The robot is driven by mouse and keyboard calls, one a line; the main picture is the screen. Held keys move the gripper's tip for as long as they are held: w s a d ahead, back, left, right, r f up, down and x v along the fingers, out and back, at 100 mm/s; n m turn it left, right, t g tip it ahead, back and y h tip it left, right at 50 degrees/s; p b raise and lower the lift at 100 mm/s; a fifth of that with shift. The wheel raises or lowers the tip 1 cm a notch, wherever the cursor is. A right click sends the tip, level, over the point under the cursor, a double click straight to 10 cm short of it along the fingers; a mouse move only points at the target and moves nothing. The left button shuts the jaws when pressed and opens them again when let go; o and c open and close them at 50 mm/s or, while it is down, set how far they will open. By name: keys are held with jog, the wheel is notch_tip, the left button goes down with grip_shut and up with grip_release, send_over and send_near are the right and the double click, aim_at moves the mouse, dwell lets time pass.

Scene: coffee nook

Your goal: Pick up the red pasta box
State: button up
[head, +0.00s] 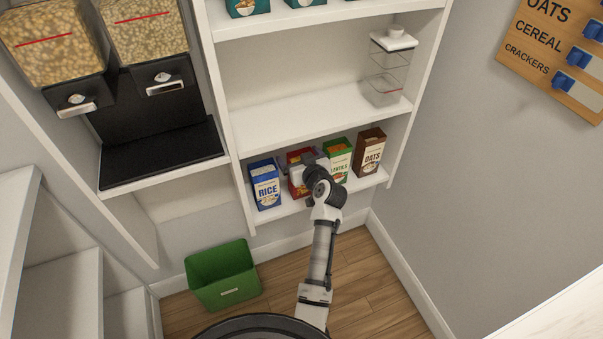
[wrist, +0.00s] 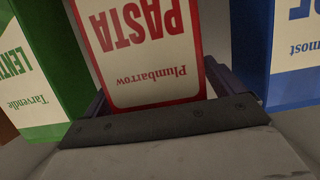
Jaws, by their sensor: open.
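The red pasta box (head: 294,189) stands on the lowest shelf, between the blue rice box (head: 266,185) and the green lentil box (head: 339,160). My arm hides part of it in the head view. In the wrist view the pasta box (wrist: 140,45) appears upside down, close up and centred. My gripper (wrist: 160,95) is open, with one dark finger at each side of the box. The box is between the fingers; I cannot tell whether either touches it.
In the wrist view the lentil box (wrist: 40,65) is close on the left and the rice box (wrist: 295,60) on the right. A brown oats box (head: 369,152) stands at the shelf's right end. A green bin (head: 222,275) sits on the floor. The shelf above (head: 310,118) overhangs the boxes.

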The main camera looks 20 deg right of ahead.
jog(key=shift+c, duration=0.3)
jog(key=c, duration=1.4)
jog(key=shift+c, duration=0.2)
jog(key=shift+r, duration=0.15)
